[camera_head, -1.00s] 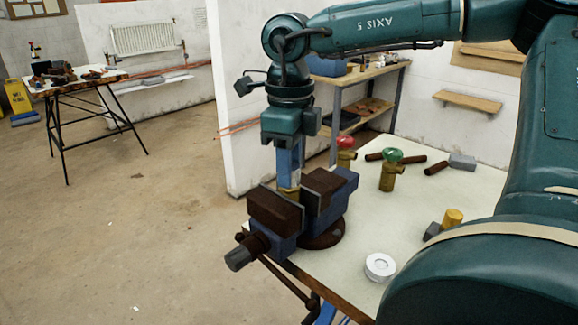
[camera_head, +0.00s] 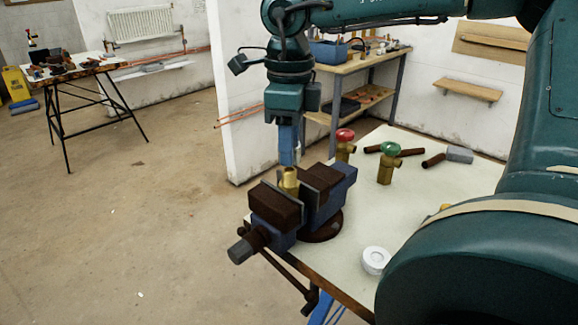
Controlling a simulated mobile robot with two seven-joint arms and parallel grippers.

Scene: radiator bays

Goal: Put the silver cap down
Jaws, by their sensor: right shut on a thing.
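My right gripper (camera_head: 287,160) points down just above the vise (camera_head: 318,205) on the bench corner. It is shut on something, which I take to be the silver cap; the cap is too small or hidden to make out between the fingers. A brass fitting (camera_head: 289,182) stands upright between the vise jaws, under the fingertips, with a small gap seeming to show. My left gripper is not in view.
On the pale bench (camera_head: 412,215) stand a red-handled valve (camera_head: 345,146) and a green-handled valve (camera_head: 385,168), near brown pipe pieces (camera_head: 433,160) and a grey block (camera_head: 460,155). A white tape roll (camera_head: 375,260) lies near the front edge. My arm covers the right side.

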